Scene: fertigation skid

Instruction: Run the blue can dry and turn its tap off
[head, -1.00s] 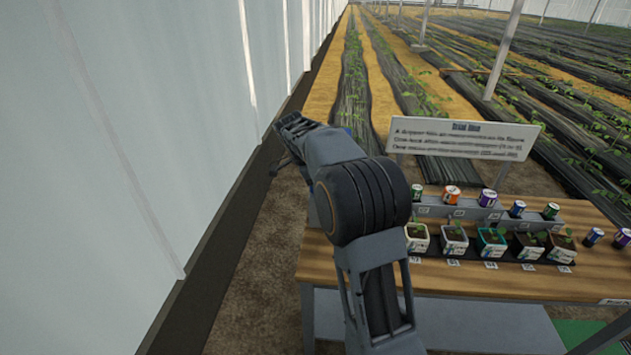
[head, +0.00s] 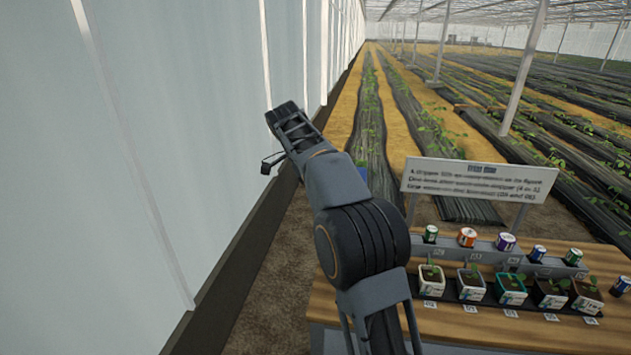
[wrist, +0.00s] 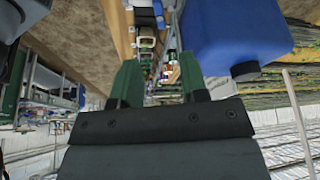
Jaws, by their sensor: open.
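A large blue can (wrist: 235,32) fills the top right of the wrist view, with a dark round fitting (wrist: 245,71) at its lower corner. I cannot tell whether that fitting is the tap. The blue can is beside the right finger, and no contact shows. In the head view the fingers cannot be made out.
A wooden bench (head: 455,322) at the right holds a row of potted seedlings (head: 510,288) and several small coloured cans (head: 467,237). A sign (head: 478,180) stands behind them. A pale wall (head: 110,180) runs along the left. Planted rows stretch behind.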

